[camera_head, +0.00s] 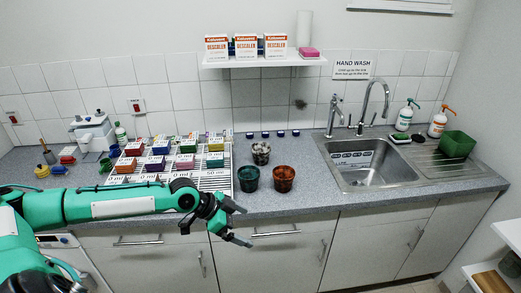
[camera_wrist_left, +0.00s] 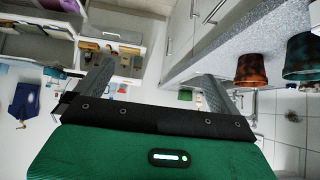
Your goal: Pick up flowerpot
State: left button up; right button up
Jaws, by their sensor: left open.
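A dark green flowerpot (camera_head: 249,178) and a reddish-brown flowerpot (camera_head: 284,178) stand side by side near the front of the counter. A dark speckled pot (camera_head: 261,153) with pale contents stands behind them. My left gripper (camera_head: 242,225) is in front of the counter edge, below and in front of the green pot, touching no pot. In the left wrist view its jaws (camera_wrist_left: 152,80) are open with nothing between them. The brown pot (camera_wrist_left: 252,69) and the green pot (camera_wrist_left: 300,57) show at the right there, outside the jaws. My right gripper is not in view.
A rack of coloured boxes (camera_head: 170,160) stands left of the pots. The sink (camera_head: 370,175) lies to the right, with a green container (camera_head: 457,144) on the drainer. A shelf (camera_head: 262,61) holds descaler boxes. The counter between pots and sink is clear.

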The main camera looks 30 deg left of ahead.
aim_at(262, 151)
jog(key=i+j, duration=1.4)
